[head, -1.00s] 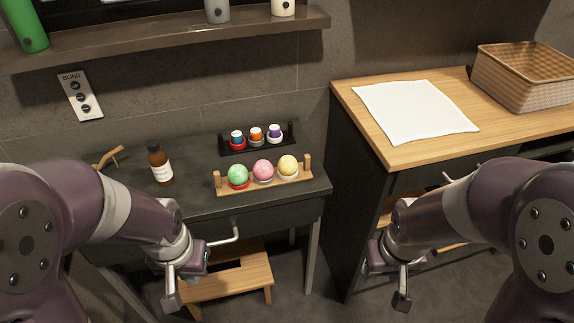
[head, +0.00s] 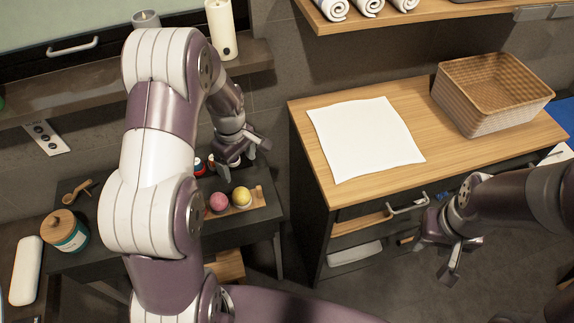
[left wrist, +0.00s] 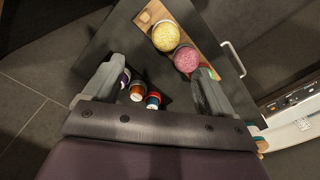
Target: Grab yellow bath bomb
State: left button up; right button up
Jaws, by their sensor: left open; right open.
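The yellow bath bomb (head: 241,196) sits at the right end of a wooden holder (head: 266,204) on the dark vanity table, beside the pink bath bomb (head: 219,201). The green one is hidden behind my left arm in the head view. In the left wrist view the yellow bath bomb (left wrist: 166,36) lies beyond my open fingers, with the pink one (left wrist: 186,59) nearer the right finger. My left gripper (head: 245,158) is open and empty, above and behind the holder. My right gripper (head: 448,262) is open and empty in front of the wooden-topped cabinet.
Small capped containers (left wrist: 137,92) stand close below my left gripper. A wall shelf (head: 255,55) with a candle (head: 221,30) is near my left arm. The wooden counter holds a white cloth (head: 365,138) and a wicker basket (head: 490,95). A lidded jar (head: 66,232) stands at left.

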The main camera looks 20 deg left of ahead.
pick_arm(q)
jog(key=shift+n, duration=0.9)
jog(key=f, duration=0.4)
jog(key=s+f+p, duration=0.1)
jog(key=f, duration=0.6)
jog(key=shift+s+a+f, duration=0.3)
jog(key=shift+a+f, duration=0.05)
jog(key=shift+w+f, duration=0.25)
jog(key=shift+f, duration=0.05)
jog(key=shift+s, duration=0.1)
jog(key=c, duration=1.2)
pick_arm(e)
jog(key=shift+s+a+r, duration=0.2)
jog(key=shift+s+r, duration=0.15)
jog(key=shift+r, duration=0.1)
jog(key=shift+s+a+r, duration=0.2)
jog(key=shift+s+r, duration=0.1)
jog(key=shift+r, duration=0.15)
